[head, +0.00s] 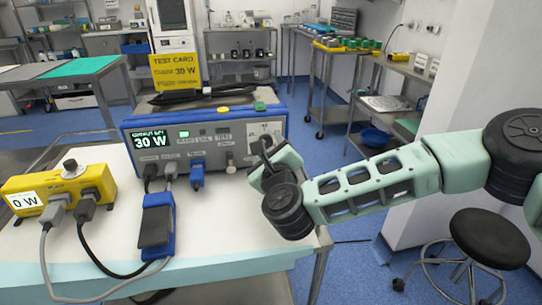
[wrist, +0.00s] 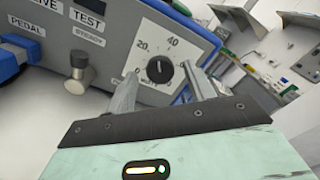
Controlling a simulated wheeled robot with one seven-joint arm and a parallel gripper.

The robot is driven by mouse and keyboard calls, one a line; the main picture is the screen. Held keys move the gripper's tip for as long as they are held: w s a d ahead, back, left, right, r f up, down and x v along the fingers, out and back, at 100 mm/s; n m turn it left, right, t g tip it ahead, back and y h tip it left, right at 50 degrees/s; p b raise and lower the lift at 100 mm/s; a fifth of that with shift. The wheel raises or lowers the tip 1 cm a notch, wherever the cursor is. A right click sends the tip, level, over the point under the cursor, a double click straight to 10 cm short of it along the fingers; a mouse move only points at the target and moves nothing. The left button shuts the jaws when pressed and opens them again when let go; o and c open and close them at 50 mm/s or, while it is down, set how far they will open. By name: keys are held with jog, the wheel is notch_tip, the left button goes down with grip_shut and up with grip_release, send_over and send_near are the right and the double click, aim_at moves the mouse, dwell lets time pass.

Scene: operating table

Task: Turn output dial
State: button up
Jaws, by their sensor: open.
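The output dial (wrist: 159,71) is a black round knob on a pale scale plate on the generator's grey front. Marks 20 and 40 are legible around it. In the wrist view my gripper (wrist: 161,76) is open, one finger on each side of the dial. I cannot tell whether the fingers touch it. In the head view my gripper (head: 263,150) is in front of the right end of the generator (head: 205,138) and covers most of the dial. The generator's display (head: 150,141) reads 30 W. A yellow test card (head: 174,71) behind also says 30 W.
A yellow meter (head: 58,190) reading 0 W stands at the left with cables. A blue pedal (head: 157,226) lies on the table in front of the generator. A silver knob (wrist: 79,75) sits left of the dial. A stool (head: 489,238) stands at the right.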

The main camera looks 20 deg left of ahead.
jog(key=v, duration=1.7)
jog(key=shift+s, duration=0.15)
